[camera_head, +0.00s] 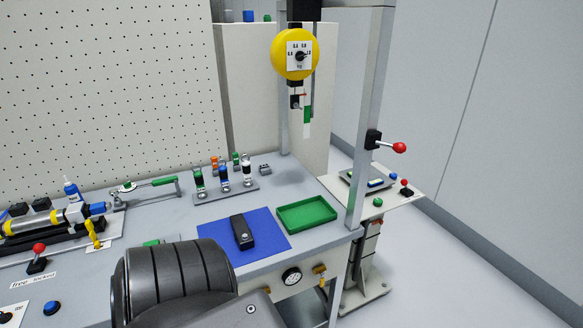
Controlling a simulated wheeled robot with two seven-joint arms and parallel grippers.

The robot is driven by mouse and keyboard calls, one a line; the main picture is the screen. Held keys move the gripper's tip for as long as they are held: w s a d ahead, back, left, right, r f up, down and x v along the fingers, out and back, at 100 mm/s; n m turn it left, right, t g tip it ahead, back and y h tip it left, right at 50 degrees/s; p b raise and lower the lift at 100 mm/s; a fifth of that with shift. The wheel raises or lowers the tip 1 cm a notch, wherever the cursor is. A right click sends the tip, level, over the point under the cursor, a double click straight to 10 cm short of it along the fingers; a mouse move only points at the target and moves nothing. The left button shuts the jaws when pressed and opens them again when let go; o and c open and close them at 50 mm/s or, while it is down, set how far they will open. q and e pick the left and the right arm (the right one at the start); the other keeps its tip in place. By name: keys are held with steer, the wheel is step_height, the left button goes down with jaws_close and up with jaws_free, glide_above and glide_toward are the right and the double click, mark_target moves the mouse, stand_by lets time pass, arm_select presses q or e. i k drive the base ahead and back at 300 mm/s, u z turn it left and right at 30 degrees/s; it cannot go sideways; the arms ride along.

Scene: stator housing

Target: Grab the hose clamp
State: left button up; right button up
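I cannot make out a hose clamp for certain. A small grey metal piece (265,169) sits at the back of the bench, right of a rack of fittings; it is too small to tell what it is. A dark, elongated block (242,231) lies on the blue mat (275,240). Neither of my grippers shows in the head view. A large dark ribbed shape at the bottom covers part of the bench front.
A green tray (306,214) stands at the bench's right corner. A rack (226,194) holds several coloured fittings. A yellow and blue cylinder assembly (45,221) lies at left.

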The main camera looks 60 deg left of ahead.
mark_target(239, 225)
steer(key=z, duration=0.05)
steer(key=i, duration=1.45)
steer(key=u, duration=2.2)
